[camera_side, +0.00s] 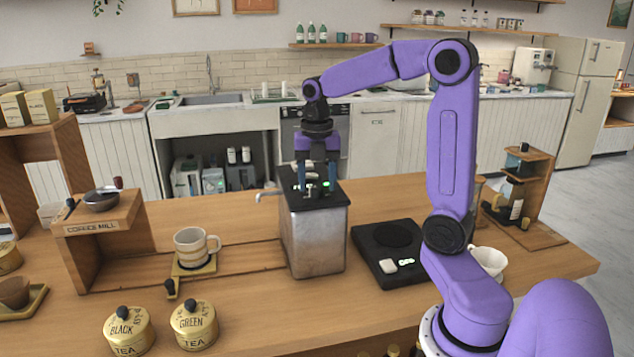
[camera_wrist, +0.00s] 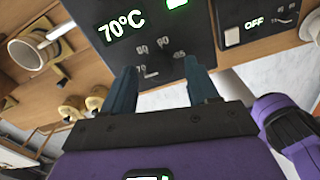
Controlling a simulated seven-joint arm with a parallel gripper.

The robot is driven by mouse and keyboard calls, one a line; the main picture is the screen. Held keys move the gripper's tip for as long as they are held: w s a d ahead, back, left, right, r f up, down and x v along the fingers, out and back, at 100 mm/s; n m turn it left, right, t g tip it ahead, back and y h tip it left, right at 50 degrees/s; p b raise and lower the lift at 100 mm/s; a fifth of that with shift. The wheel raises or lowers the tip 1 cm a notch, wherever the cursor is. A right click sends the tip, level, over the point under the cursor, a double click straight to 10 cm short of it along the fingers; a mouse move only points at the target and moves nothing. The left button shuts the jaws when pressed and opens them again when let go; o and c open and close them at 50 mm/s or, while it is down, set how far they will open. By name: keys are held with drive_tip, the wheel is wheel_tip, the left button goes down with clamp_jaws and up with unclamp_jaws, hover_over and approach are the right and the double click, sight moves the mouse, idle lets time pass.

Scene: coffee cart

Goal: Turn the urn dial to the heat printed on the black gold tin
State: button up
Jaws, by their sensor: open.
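The metal urn (camera_side: 316,242) stands mid-table with a black top (camera_wrist: 160,25) and a spout at its left. Small white scale marks (camera_wrist: 150,50) show between my fingers; the dial itself I cannot make out clearly. My gripper (camera_side: 316,180) points down over the urn's top, its two blue fingers apart; they also show in the wrist view (camera_wrist: 162,88). A gold tin lettered BLACK TEA (camera_side: 129,331) stands at the front left, beside a gold GREEN TEA tin (camera_side: 195,326). I cannot read any heat on either tin.
A black hotplate-like unit (camera_side: 388,250), reading OFF in the wrist view (camera_wrist: 257,22), lies right. A wooden coffee mill stand (camera_side: 97,228) is at left, a white cup (camera_side: 489,262) at right.

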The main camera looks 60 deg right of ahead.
drive_tip(key=shift+f, duration=0.4)
drive_tip(key=c, duration=1)
drive_tip(key=shift+c, duration=0.2)
